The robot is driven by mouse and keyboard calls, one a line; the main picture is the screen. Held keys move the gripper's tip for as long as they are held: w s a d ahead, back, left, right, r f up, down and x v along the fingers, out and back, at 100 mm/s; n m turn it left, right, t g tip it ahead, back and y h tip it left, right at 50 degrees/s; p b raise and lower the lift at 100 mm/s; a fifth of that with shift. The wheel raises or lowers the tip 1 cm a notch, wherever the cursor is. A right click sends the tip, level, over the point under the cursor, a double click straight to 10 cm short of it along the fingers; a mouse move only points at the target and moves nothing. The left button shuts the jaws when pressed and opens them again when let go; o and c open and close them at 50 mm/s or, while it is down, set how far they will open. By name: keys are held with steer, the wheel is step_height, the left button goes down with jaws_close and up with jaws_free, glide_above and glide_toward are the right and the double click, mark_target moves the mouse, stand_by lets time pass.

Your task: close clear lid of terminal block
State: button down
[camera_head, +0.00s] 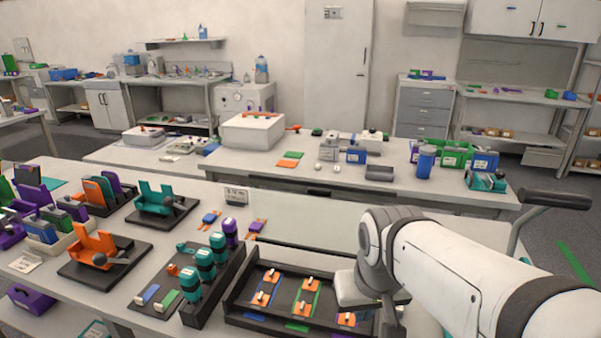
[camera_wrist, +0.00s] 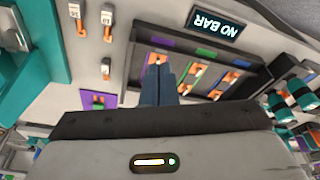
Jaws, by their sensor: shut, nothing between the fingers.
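The terminal block (camera_head: 236,294) is a black tray at the front of the table, with coloured strips and orange-and-white pieces inside. It also shows in the wrist view (camera_wrist: 141,60). A pale, see-through panel (camera_head: 300,232) rises behind it in the head view; it looks like the clear lid standing open. I cannot make out the lid in the wrist view. My gripper (camera_wrist: 160,72) is shut and empty, its fingers overlapping the tray in the wrist view. I cannot tell whether they touch anything. My arm hides the tray's right end in the head view.
A black rack of teal and purple cylinders (camera_head: 204,264) stands just left of the tray. Orange (camera_head: 96,246) and teal (camera_head: 155,199) holders are farther left. A small display (camera_head: 236,195) stands behind. A "NO BAR" sign (camera_wrist: 217,23) shows beyond the tray in the wrist view.

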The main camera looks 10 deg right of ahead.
steer(key=w+a+r+m+p, duration=0.1)
steer(key=w+r, duration=0.5)
steer(key=w, duration=0.5)
steer(key=w+r+m+t+h, duration=0.1)
steer(key=w+r+m, duration=0.1)
steer(key=w+r, duration=0.65)
steer(key=w+a+r+m+p, duration=0.1)
steer(key=w+r, duration=0.3)
steer(key=w, duration=1)
step_height(320, 180, down, 10)
steer(key=shift+s+p, duration=0.35)
steer(key=shift+s+r, duration=0.1)
steer(key=shift+r, duration=0.05)
steer(key=shift+a+h+b, duration=0.1)
steer(key=shift+h+b, duration=0.2)
steer(key=shift+b, duration=0.05)
